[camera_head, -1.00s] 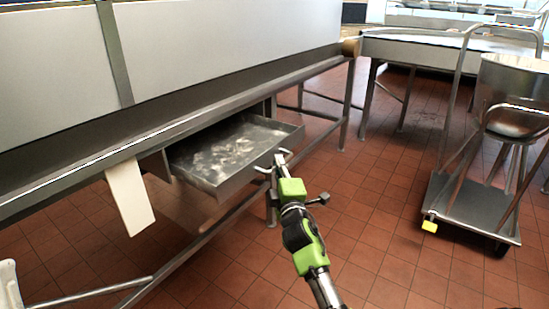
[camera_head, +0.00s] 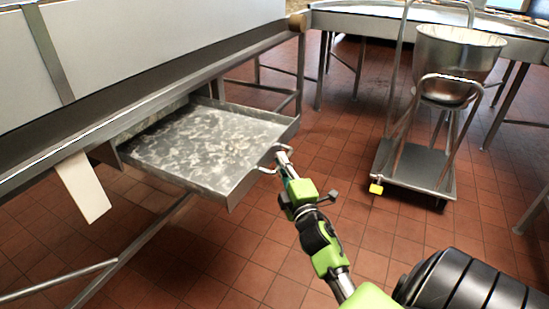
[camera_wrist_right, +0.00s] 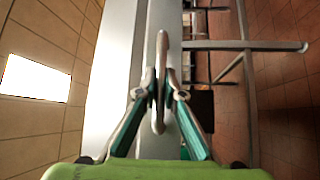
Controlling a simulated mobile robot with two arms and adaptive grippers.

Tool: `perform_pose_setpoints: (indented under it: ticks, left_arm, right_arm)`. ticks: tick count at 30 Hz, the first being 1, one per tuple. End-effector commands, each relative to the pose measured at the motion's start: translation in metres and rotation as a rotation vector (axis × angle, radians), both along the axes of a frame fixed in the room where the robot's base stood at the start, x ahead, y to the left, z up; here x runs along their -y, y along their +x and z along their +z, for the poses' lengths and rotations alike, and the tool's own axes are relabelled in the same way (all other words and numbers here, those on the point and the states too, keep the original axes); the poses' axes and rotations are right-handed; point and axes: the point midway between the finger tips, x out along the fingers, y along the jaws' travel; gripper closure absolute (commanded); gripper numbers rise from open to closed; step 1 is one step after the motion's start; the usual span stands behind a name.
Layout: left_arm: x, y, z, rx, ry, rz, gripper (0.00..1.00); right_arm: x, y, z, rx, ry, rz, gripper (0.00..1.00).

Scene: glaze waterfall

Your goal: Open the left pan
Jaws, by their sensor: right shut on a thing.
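The metal pan (camera_head: 208,143) is a shallow, drawer-like tray below the long steel counter. It sticks well out from under the counter, and its stained inner floor shows. A metal loop handle (camera_head: 270,157) stands on its front side. My right gripper (camera_head: 283,158) is at the handle. In the right wrist view, the gripper's teal-edged fingers (camera_wrist_right: 161,85) are closed on the handle (camera_wrist_right: 160,60) from both sides. My left gripper is in no view.
The steel counter (camera_head: 180,68) with white panels runs above the pan, and a pale board (camera_head: 82,188) hangs below its edge. A wheeled cart (camera_head: 415,172) carrying a metal bowl (camera_head: 455,60) stands at right. Red tiled floor in front of the pan is clear.

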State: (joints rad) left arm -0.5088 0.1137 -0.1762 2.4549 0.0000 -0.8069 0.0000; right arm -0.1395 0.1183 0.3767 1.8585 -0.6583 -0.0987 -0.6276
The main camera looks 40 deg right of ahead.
Motion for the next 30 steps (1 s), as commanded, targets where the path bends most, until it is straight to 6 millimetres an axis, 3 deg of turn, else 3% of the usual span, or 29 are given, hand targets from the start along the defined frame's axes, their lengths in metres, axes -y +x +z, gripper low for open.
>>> perform_pose_setpoints:
  ticks: [13, 15, 16, 26, 30]
  left_arm:
    - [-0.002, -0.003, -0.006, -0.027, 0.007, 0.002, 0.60]
    - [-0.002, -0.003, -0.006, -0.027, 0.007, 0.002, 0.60]
    - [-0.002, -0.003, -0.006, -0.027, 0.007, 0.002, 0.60]
    - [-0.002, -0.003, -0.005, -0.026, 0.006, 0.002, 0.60]
    - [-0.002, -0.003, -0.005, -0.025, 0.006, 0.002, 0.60]
  right_arm:
    - [0.000, -0.003, -0.002, -0.002, 0.004, 0.003, 1.00]
    - [0.000, -0.003, -0.002, -0.002, 0.004, 0.003, 0.79]
    - [0.000, -0.003, -0.002, -0.002, 0.004, 0.003, 0.74]
    - [0.000, -0.003, -0.001, 0.000, 0.001, 0.001, 0.74]
    - [-0.004, -0.014, -0.003, -0.002, 0.003, 0.002, 0.74]
